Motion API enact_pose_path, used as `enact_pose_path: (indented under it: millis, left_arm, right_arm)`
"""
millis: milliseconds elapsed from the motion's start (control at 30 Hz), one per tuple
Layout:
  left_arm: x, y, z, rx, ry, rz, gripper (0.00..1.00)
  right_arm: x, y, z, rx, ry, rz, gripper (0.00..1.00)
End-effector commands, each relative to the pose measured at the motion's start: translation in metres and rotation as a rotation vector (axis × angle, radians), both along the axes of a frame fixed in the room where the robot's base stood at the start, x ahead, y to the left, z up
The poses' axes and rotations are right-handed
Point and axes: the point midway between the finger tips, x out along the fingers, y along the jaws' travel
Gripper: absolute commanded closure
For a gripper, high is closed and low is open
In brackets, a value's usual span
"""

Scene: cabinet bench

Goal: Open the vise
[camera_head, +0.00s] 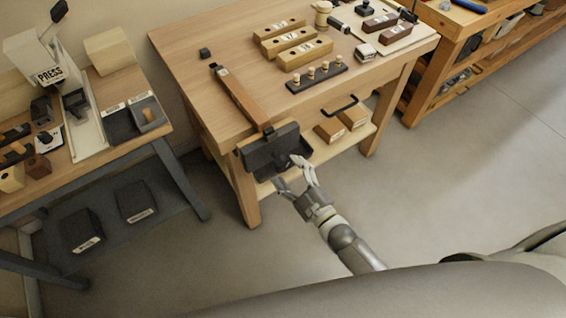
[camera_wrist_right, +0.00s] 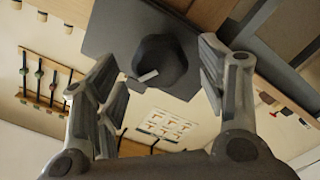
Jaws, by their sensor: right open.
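The dark grey vise (camera_head: 268,150) is fixed to the near left corner of the wooden workbench. My right gripper (camera_head: 288,171) is at its front face, fingers open and pointing toward it. In the right wrist view the vise's dark jaw plate (camera_wrist_right: 112,32) fills the upper middle. A round dark knob with a small light tab (camera_wrist_right: 162,66) projects from it, between my two spread fingers (camera_wrist_right: 160,60). The fingers look apart from the knob on both sides; I cannot tell any contact. In the head view the knob is not clear behind the fingers. My left gripper is not in view.
The workbench (camera_head: 190,60) carries yellow blocks (camera_head: 303,54), a dark rack with pegs (camera_head: 317,77) and small tools. A side bench with a press (camera_head: 50,75) stands at left. The floor at right is clear.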

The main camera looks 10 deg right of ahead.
Motion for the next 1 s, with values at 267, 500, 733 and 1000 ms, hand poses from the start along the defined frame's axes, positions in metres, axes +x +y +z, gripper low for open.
enact_pose_path:
  millis: [267, 500, 733, 1000]
  left_arm:
    - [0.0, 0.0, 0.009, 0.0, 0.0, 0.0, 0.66]
    - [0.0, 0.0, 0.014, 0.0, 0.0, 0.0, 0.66]
    - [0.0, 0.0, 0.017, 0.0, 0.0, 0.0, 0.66]
    - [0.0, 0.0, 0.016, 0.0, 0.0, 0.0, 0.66]
  right_arm:
    - [-0.022, -0.008, 0.001, -0.001, 0.003, 0.0, 0.34]
    - [-0.04, -0.015, 0.001, 0.0, 0.001, 0.0, 0.34]
    - [-0.05, -0.018, 0.001, 0.0, 0.0, 0.0, 0.34]
    - [-0.05, -0.018, 0.0, 0.0, 0.0, 0.0, 0.34]
